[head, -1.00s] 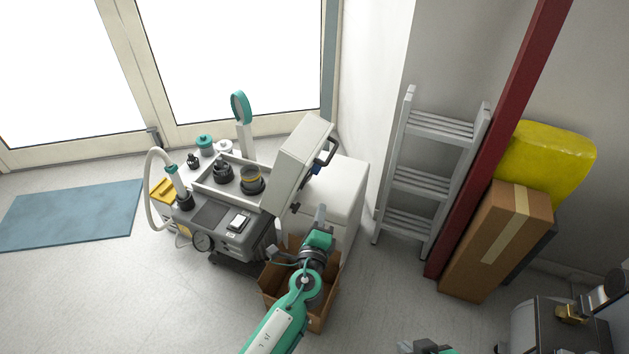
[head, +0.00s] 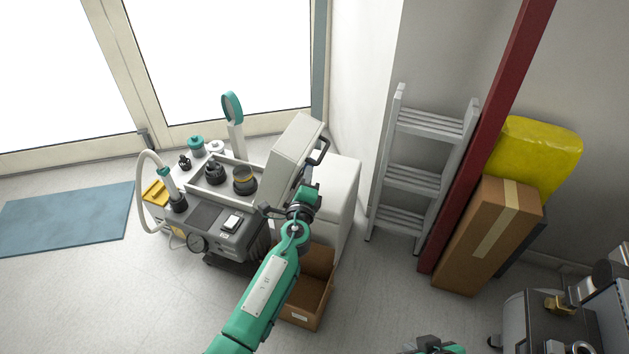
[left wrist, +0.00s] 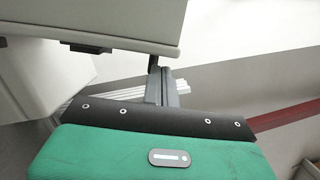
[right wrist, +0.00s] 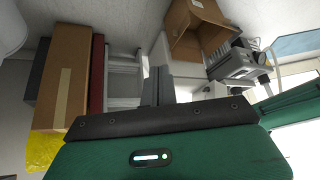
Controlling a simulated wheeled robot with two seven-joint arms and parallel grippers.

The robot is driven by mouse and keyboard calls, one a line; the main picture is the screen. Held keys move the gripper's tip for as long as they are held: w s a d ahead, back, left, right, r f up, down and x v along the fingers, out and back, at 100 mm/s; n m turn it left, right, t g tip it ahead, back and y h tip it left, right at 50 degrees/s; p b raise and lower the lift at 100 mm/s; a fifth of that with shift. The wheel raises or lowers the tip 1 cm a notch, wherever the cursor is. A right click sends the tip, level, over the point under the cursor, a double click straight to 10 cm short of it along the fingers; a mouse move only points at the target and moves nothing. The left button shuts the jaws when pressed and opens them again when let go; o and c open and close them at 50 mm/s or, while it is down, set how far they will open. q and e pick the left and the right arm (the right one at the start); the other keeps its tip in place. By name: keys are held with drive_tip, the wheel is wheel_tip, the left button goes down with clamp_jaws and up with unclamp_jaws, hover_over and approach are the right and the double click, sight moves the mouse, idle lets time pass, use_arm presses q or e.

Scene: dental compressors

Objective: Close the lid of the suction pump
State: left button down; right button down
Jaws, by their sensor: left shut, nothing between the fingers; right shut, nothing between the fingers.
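The suction pump (head: 235,242) is a grey and white unit on the floor before the glass doors. Its pale lid (head: 293,148) stands open, tilted up on the right side, with a dark handle (head: 320,153) on its outer side. The lid fills the top left of the left wrist view (left wrist: 110,22). My left gripper (head: 308,180) is at the lid's lower right, close to its outer side; its shut, empty fingers (left wrist: 160,85) point past the lid's edge. Whether they touch it I cannot tell. My right gripper (right wrist: 158,85) is shut and empty, away from the pump.
A white box-shaped unit (head: 338,190) stands right behind the lid. An open cardboard box (head: 312,295) is on the floor below my left arm. A ladder (head: 415,175), a red post (head: 487,130) and a tall carton (head: 487,240) stand at the right.

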use_arm(q)
drive_tip(key=shift+w+a+r, duration=0.1)
drive_tip(key=shift+a, duration=0.25)
use_arm(e)
drive_tip(key=shift+s+d+r, duration=0.1)
drive_tip(key=shift+s+d, duration=0.1)
drive_tip(key=shift+d, duration=0.05)
use_arm(q)
drive_tip(key=shift+r, duration=0.1)
